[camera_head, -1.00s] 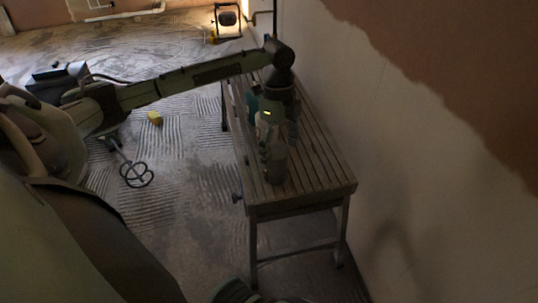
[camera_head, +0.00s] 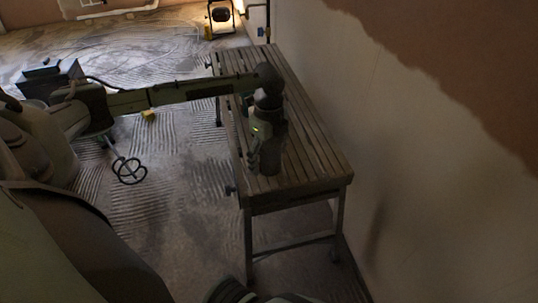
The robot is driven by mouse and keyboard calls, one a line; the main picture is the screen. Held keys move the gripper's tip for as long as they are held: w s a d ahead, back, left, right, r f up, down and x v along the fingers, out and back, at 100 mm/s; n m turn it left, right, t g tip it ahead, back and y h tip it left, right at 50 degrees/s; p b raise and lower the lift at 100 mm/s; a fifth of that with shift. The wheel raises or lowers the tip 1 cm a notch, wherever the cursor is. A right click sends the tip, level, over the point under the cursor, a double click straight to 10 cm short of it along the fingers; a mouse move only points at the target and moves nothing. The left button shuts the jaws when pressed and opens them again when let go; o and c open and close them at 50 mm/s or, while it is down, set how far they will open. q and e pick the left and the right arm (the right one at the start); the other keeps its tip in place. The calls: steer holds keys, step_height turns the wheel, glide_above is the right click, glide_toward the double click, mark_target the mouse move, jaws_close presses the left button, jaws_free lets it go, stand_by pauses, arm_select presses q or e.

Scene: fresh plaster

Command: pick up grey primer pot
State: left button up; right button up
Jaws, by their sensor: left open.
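The grey primer pot (camera_head: 271,163) looks like a small dark grey cylinder standing near the front end of the slatted workbench (camera_head: 316,167). My left arm reaches in from the left, and its gripper (camera_head: 259,158) points down at the pot. The fingers are open and sit right at the pot, partly in front of it. The gripper hides the pot's upper part. The dim light does not show whether the fingers touch it.
A plastered wall (camera_head: 400,140) runs close along the bench's right side. A mixing paddle (camera_head: 129,171) and a small yellow object (camera_head: 149,114) are left of the bench. A lit work lamp (camera_head: 221,14) stands at the back. The bench's front right corner is clear.

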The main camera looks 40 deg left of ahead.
arm_select(q)
steer(key=c, duration=1.6)
steer(key=shift+c, duration=0.3)
steer(key=shift+r, duration=0.2)
